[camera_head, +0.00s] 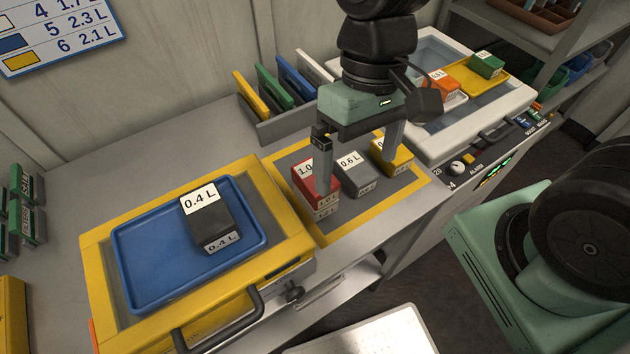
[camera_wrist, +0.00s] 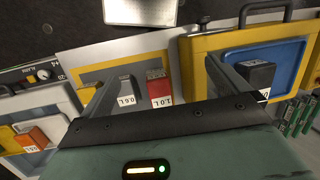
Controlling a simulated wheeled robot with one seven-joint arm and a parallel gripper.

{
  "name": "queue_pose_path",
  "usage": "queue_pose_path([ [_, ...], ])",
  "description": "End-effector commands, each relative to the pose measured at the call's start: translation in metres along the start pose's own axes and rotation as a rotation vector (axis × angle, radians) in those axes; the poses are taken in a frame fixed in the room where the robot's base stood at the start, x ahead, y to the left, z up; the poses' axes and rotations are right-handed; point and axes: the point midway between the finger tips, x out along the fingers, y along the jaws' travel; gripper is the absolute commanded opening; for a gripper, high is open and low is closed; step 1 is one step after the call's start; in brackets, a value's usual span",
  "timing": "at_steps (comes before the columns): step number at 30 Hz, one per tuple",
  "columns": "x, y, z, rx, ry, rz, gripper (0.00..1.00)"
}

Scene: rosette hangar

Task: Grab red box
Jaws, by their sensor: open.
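The red box (camera_head: 306,187) has a white 1.0 L label and sits on the grey, yellow-bordered pad (camera_head: 337,226), left of a grey 0.6 L box (camera_head: 357,178) and a yellow box (camera_head: 397,161). My gripper (camera_head: 357,172) is open over the row. One finger shows in front of the red box and hides part of it; the other is by the yellow box. In the wrist view, the red box (camera_wrist: 158,88) and the grey box (camera_wrist: 127,88) show between my spread fingers (camera_wrist: 163,73). I cannot tell whether a finger touches anything.
A blue tray (camera_head: 150,285) with a dark 0.4 L box (camera_head: 208,222) lies on a yellow-framed unit at left. Upright coloured panels (camera_head: 281,85) stand behind. A white basin (camera_head: 433,143) with orange and green boxes is at right.

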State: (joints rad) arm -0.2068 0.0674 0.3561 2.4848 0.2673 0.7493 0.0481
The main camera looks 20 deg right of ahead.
Motion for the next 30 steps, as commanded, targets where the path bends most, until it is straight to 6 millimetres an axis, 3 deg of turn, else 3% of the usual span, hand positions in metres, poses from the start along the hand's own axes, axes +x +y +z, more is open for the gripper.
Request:
queue_pose_path([
  [3, 0.019, 0.028, -0.025, 0.333, -0.152, -0.158, 1.0],
  [9, 0.039, 0.075, -0.064, 0.835, -0.382, -0.467, 1.0],
  [15, 0.053, 0.129, -0.095, 1.202, -0.556, -0.772, 1.0],
  [18, 0.057, 0.147, -0.103, 1.298, -0.605, -0.873, 1.0],
  [23, 0.061, 0.156, -0.108, 1.357, -0.637, -0.938, 1.0],
  [30, 0.08, 0.119, -0.113, 1.357, -0.643, -0.937, 1.0],
])
